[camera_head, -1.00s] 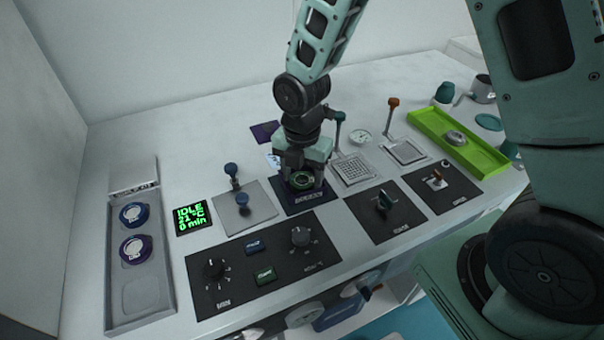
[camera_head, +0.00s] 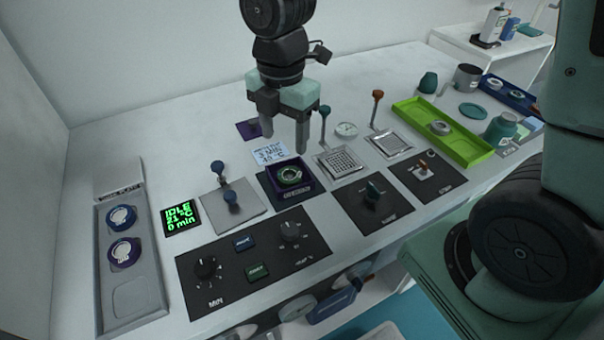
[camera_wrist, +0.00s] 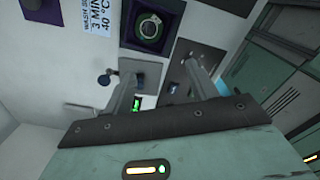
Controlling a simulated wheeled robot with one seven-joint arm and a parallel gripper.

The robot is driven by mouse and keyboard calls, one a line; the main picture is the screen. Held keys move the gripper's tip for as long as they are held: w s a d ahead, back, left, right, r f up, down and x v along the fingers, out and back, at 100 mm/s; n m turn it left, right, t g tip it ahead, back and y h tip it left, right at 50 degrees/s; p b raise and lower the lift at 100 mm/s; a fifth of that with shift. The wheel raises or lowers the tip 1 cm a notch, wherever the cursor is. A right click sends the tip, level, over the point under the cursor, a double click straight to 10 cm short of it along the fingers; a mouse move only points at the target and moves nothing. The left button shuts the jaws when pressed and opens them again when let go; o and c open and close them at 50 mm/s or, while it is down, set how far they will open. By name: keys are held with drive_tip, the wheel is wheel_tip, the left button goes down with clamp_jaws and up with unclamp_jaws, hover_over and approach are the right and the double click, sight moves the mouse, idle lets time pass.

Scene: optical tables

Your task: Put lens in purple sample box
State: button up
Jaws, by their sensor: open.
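The purple sample box (camera_head: 295,190) sits on a dark plate in the middle of the table. A dark round lens with a green ring (camera_head: 289,174) lies inside it. My gripper (camera_head: 285,140) is open and empty above and slightly behind the box, with its two fingers apart and pointing down. In the wrist view the box (camera_wrist: 130,40) and the green-ringed lens (camera_wrist: 149,26) show at the top, beyond the open fingertips (camera_wrist: 160,68).
A lime tray (camera_head: 465,147) holding a silver ring is at right. Lever stations with orange (camera_head: 377,94) and teal (camera_head: 324,110) knobs stand behind. A dial panel (camera_head: 225,285) lies in front.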

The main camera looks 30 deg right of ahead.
drive_tip(key=s+a+r+m, duration=0.1)
drive_tip(key=s+a+m, duration=0.1)
drive_tip(key=s+m, duration=0.6)
drive_tip(key=s+a+r+m, duration=0.1)
drive_tip(key=s+a+m, duration=0.1)
drive_tip(key=s+m, duration=0.5)
drive_tip(key=shift+s+a+m, duration=0.15)
drive_tip(key=shift+s+m, duration=0.25)
drive_tip(key=shift+s, duration=0.75)
